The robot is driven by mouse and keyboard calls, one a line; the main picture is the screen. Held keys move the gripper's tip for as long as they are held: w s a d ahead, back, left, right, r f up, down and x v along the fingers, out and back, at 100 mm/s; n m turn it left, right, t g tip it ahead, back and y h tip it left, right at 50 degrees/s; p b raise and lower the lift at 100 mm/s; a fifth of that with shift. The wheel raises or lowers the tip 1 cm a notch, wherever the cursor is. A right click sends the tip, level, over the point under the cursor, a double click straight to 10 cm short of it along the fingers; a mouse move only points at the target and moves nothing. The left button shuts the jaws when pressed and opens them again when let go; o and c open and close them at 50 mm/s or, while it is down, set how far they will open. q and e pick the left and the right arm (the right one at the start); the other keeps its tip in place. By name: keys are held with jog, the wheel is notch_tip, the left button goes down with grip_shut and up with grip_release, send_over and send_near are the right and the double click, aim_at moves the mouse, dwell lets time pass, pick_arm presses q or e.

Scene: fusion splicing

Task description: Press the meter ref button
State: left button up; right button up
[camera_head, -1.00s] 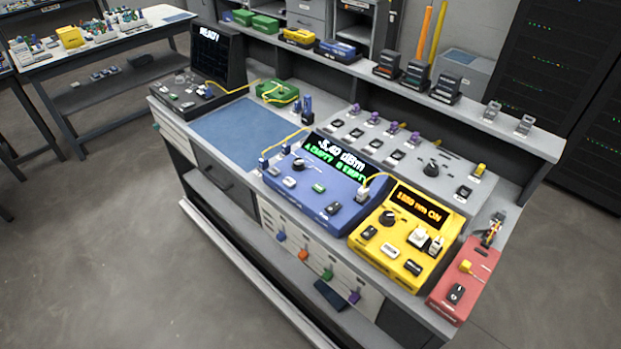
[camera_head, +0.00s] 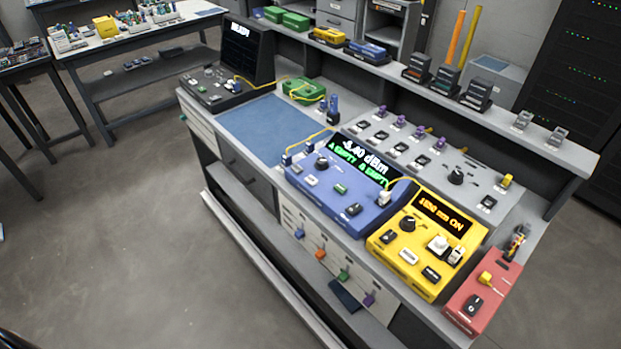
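The blue meter (camera_head: 325,200) sits on the workbench, left of the yellow box. Its lit screen (camera_head: 362,160) reads about -5.40 dBm in white, with green "A EMPTY" and "B EMPTY" below. On its top face are a black knob (camera_head: 321,162), a light button (camera_head: 311,180), a green button (camera_head: 340,188) and a black button (camera_head: 354,209). The button labels are too small to read, so I cannot tell which is ref. A white plug (camera_head: 384,198) with a yellow cable sits at its right end. Neither of my grippers is in view.
The yellow box (camera_head: 405,270) with an orange lit screen stands right of the meter, and a red box (camera_head: 484,292) beyond it. A blue mat (camera_head: 255,130) lies clear to the left, near a dark splicer-like unit (camera_head: 248,55). Open floor (camera_head: 130,230) lies in front.

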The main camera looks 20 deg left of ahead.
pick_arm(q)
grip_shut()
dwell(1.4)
